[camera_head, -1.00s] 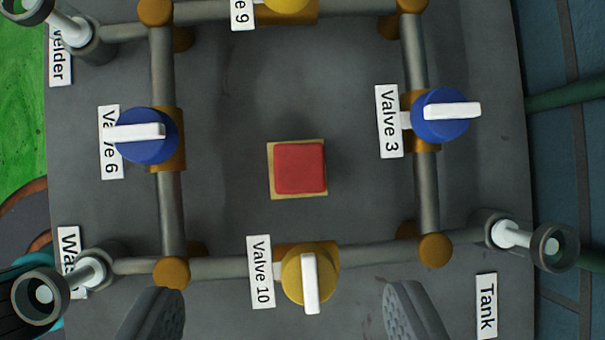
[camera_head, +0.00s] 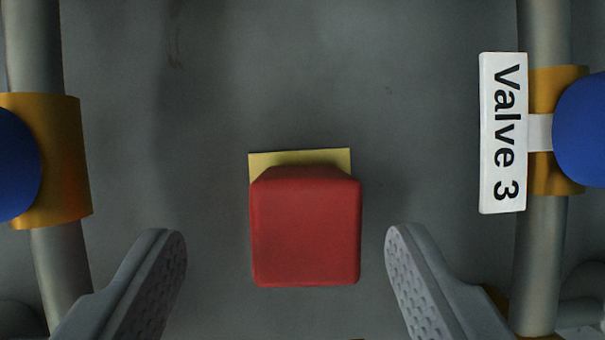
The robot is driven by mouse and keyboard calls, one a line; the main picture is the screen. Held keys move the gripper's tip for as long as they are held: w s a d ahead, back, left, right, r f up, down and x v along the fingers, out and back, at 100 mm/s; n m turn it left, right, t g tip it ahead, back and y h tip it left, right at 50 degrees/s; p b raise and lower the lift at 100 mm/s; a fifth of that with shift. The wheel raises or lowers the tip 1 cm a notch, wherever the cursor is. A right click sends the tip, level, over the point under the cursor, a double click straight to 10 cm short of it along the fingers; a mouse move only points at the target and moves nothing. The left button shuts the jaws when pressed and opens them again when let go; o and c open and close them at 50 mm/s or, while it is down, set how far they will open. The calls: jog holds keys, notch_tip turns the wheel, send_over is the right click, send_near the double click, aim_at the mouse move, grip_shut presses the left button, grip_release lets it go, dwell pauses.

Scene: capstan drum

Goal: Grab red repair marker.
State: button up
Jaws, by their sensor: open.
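The red repair marker (camera_head: 305,230) is a red block with rounded edges. It stands in front of a flat yellow square (camera_head: 300,158) on the grey panel, and only the far strip of the square shows. My gripper (camera_head: 287,245) is open, with one grey finger to the left of the marker and one to the right. There is a clear gap between each finger and the marker, and neither touches it. The fingertips are about level with the marker in the picture. Its depth relative to them is hard to tell.
A grey pipe with an orange fitting (camera_head: 60,160) and a blue valve knob (camera_head: 15,165) runs along the left. Another pipe on the right carries the Valve 3 label (camera_head: 503,133) and a blue knob (camera_head: 585,130). The grey panel (camera_head: 300,70) beyond the marker is bare.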

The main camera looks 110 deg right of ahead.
aim_at(307, 240)
jog(key=shift+w+d+x, duration=0.1)
jog(key=shift+w+x, duration=0.05)
jog(key=shift+x, duration=1.15)
jog(key=shift+w+d+x, duration=0.1)
jog(key=shift+x, duration=1.25)
jog(key=shift+c, duration=0.2)
jog(key=c, duration=1.1)
